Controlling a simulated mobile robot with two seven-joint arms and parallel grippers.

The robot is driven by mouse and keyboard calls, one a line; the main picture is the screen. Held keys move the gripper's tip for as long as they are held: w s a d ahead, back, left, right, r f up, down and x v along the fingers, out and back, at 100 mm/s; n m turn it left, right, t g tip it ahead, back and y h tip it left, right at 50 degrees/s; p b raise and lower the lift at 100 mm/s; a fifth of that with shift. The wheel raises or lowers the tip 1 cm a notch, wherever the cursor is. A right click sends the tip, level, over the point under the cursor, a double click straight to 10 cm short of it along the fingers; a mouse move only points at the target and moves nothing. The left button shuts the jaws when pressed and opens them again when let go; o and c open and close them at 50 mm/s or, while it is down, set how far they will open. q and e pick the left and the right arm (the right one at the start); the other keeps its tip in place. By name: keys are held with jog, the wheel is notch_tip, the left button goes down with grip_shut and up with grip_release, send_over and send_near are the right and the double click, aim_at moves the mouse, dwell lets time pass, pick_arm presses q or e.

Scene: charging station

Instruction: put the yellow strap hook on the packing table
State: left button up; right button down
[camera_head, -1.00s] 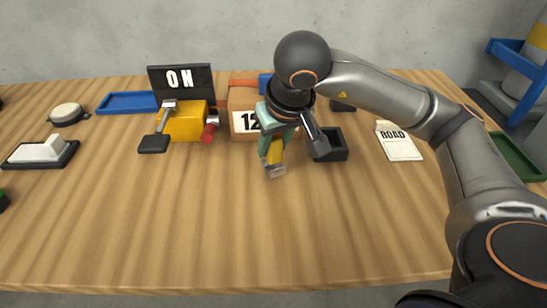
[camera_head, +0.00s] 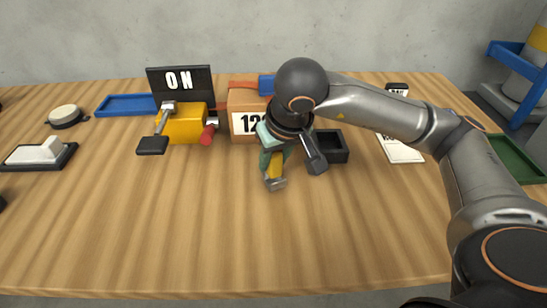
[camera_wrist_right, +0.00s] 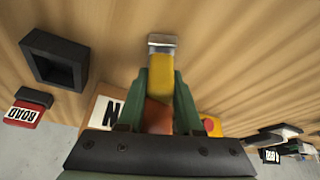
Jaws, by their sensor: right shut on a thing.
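The yellow strap hook (camera_head: 274,167), with a silvery metal end, is between the green fingers of my right gripper (camera_head: 271,158). The gripper is shut on it. In the right wrist view the yellow hook (camera_wrist_right: 162,75) sits between both fingers of the gripper (camera_wrist_right: 162,90), its metal end beyond the fingertips. It hangs over the wooden packing table (camera_head: 200,220), metal end toward the table's front; I cannot tell whether it touches the top. My left gripper is not in view.
Behind the gripper stands a cardboard box (camera_head: 246,100) with a number label. A black open box (camera_head: 332,147) is just right of it. A yellow device with a red knob (camera_head: 186,124) is to the left. The front middle of the table is clear.

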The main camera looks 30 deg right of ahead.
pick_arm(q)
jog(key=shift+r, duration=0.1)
pick_arm(e)
jog(key=c, duration=0.6)
grip_release()
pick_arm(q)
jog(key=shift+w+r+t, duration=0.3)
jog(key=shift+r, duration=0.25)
pick_arm(e)
jog(key=shift+o, duration=0.2)
jog(key=p+v, duration=0.2)
jog(key=v, duration=0.5)
notch_tip(320, 180, up, 4)
jog(key=p, duration=0.1)
send_over(278, 182)
jog(key=s, duration=0.2)
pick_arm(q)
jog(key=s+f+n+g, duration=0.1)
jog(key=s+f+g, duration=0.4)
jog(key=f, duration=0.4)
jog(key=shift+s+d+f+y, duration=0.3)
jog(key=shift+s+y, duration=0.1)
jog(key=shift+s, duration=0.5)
pick_arm(e)
jog(key=shift+s+a+r, duration=0.15)
jog(key=shift+r, duration=0.35)
